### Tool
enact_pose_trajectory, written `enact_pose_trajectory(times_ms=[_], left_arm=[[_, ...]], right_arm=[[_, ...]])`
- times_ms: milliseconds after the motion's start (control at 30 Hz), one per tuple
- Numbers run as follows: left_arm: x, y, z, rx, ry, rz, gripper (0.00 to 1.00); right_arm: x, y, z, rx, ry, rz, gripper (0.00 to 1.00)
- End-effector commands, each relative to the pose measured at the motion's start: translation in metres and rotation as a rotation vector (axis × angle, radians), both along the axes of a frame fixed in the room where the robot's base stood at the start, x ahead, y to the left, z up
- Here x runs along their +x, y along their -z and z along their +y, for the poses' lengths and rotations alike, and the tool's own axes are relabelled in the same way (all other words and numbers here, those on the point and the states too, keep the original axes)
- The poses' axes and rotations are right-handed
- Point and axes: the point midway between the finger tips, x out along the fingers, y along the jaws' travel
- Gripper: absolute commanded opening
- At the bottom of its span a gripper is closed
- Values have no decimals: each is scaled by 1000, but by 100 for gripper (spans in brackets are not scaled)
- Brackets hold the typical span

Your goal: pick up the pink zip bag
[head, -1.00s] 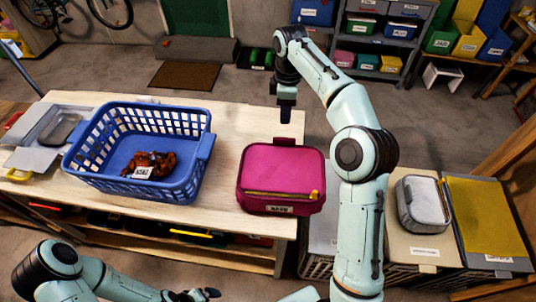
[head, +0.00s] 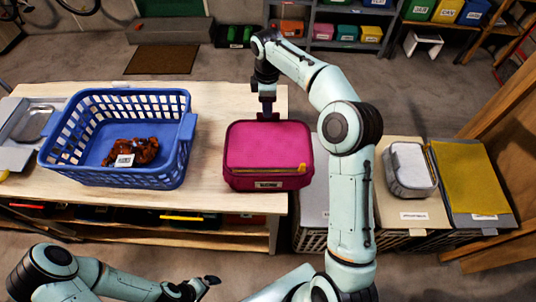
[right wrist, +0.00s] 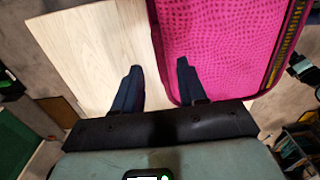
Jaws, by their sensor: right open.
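The pink zip bag (head: 268,148) lies on the wooden table near its right end, with a yellow zip strip and a label on its near side. My right gripper (head: 268,108) is at the bag's far edge, pointing down. In the right wrist view, the open right gripper (right wrist: 158,75) has one finger over the pink bag (right wrist: 225,45) and the other over bare table, with the bag's edge between them. Whether a finger touches the bag is unclear. My left gripper (head: 205,284) is low at the bottom, away from the bag; its opening is unclear.
A blue basket (head: 185,155) with a labelled brown item (head: 135,150) stands left of the bag on the table (head: 208,195). A grey case (head: 410,170) and a yellow folder (head: 460,178) lie to the right, beyond my right arm. Bare tabletop separates basket and bag.

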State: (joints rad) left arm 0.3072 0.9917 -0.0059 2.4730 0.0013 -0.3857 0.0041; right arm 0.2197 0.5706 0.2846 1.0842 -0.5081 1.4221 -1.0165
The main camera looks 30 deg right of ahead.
Motion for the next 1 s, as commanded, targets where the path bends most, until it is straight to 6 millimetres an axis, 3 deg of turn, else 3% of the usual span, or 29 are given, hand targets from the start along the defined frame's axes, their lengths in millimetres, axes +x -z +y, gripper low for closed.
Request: enact_pose_trajectory(times_ms=[33, 167, 400, 433, 533, 567, 1000], left_arm=[[-5, 5, 0, 0, 0, 6, 100], [-10, 10, 0, 0, 0, 11, 100], [-9, 9, 0, 0, 0, 10, 100], [-9, 9, 0, 0, 0, 10, 100], [-9, 9, 0, 0, 0, 10, 100], [-9, 9, 0, 0, 0, 10, 100], [-9, 9, 0, 0, 0, 10, 100]], right_arm=[[-2, 13, -2, 1, 1, 6, 42], [-1, 31, -1, 1, 2, 4, 42], [0, 32, -1, 1, 2, 0, 42], [0, 32, -1, 1, 2, 0, 35], [0, 32, -1, 1, 2, 0, 2], [0, 32, -1, 1, 2, 0, 0], [0, 31, -1, 1, 2, 0, 0]])
